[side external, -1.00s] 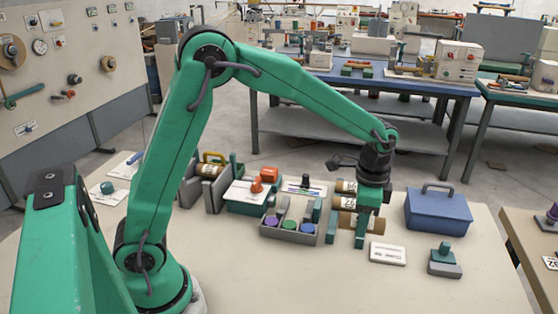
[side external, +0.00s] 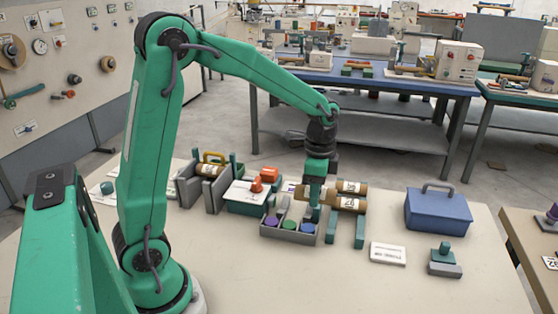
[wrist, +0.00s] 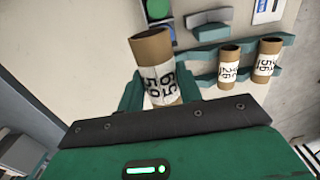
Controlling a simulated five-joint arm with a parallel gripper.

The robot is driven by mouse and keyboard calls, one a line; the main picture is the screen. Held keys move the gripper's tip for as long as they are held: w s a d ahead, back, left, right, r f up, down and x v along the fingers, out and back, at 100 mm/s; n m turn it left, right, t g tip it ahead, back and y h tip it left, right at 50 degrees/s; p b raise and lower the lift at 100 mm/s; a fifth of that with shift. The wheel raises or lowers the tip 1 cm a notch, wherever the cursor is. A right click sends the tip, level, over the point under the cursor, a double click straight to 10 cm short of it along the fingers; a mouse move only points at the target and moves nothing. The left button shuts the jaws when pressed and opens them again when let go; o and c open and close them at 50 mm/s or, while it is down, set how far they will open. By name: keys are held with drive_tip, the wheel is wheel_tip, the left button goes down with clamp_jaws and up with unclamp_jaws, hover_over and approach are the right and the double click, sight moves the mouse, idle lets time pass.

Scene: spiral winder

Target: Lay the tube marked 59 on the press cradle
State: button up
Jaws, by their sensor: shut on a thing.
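My gripper (wrist: 158,92) is shut on a brown cardboard tube (wrist: 152,48) with a white label, which seems to read 59 in the wrist view. In the side view my gripper (side external: 312,210) hangs left of the teal rack (side external: 360,230), above the compartment tray, and largely hides the held tube. Two other labelled tubes lie across the rack, a rear one (side external: 355,187) and a front one (side external: 350,204). A grey-walled holder (side external: 214,195) at the left has a labelled tube (side external: 208,170) across it; I cannot tell whether this is the press cradle.
A grey compartment tray (side external: 290,233) with coloured round pieces stands below my gripper. A white-topped teal box (side external: 246,195) with a red piece is left of it. A blue case (side external: 438,212), white card (side external: 388,254) and teal-grey block (side external: 444,262) stand right.

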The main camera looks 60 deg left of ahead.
drive_tip(key=w+a+f, duration=0.2)
drive_tip(key=a+f, duration=0.5)
drive_tip(key=a, duration=0.4)
drive_tip(key=shift+w+a, duration=0.2)
drive_tip(key=shift+a, duration=0.1)
drive_tip(key=shift+f, duration=0.15)
drive_tip(key=shift+f, duration=1.9)
drive_tip(key=shift+f, duration=0.6)
drive_tip(key=o, duration=1)
drive_tip(key=shift+c, duration=0.2)
drive_tip(key=shift+r, duration=0.15)
